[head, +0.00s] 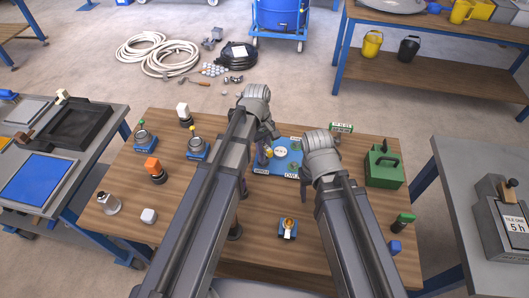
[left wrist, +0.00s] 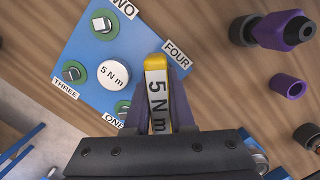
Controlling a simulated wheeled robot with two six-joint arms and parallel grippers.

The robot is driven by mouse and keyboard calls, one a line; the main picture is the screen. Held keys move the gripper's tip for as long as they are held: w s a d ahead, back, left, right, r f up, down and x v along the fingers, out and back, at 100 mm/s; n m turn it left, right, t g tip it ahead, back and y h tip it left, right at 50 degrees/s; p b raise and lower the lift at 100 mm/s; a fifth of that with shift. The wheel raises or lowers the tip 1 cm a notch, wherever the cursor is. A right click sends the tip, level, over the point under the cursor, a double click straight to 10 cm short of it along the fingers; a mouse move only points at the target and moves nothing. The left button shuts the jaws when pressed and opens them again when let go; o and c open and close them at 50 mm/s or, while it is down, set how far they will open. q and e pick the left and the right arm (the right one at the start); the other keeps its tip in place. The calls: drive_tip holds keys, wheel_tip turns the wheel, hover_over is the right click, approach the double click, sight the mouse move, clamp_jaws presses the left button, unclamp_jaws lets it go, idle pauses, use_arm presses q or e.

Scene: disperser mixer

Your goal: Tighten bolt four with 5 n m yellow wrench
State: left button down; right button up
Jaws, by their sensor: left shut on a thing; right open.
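My left gripper (left wrist: 160,103) is shut on the yellow wrench (left wrist: 156,65), which has a "5 N m" label on its face. The wrench's yellow top (head: 268,151) also shows in the head view. It is over or near the FOUR corner of the blue plate (left wrist: 102,48); bolt four is hidden behind it. I cannot tell if they touch. The FOUR label (left wrist: 177,53) shows beside the wrench. Bolts by THREE (left wrist: 74,72), ONE (left wrist: 123,107) and TWO (left wrist: 103,22) are visible. My right gripper (head: 304,181) is open near the plate's right edge, mostly hidden by its arm.
The wooden table (head: 190,238) holds a green case (head: 383,167) at right, blue-based devices (head: 196,150) at left and a small blue stand (head: 287,231) in front. A purple-and-black tool (left wrist: 278,30) lies right of the plate in the left wrist view.

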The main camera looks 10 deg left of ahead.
use_arm(q)
drive_tip(key=shift+m, duration=1.3)
drive_tip(key=m, duration=0.2)
drive_tip(key=shift+m+y, duration=0.3)
drive_tip(key=shift+y, duration=0.1)
drive_tip(key=m, duration=0.3)
drive_tip(key=shift+s+a+g, duration=0.15)
drive_tip(key=shift+g, duration=0.15)
drive_tip(key=shift+m+y, duration=0.3)
drive_tip(key=m, duration=0.4)
drive_tip(key=shift+m+y, duration=0.3)
drive_tip(key=shift+a+m, duration=0.1)
drive_tip(key=shift+m, duration=0.2)
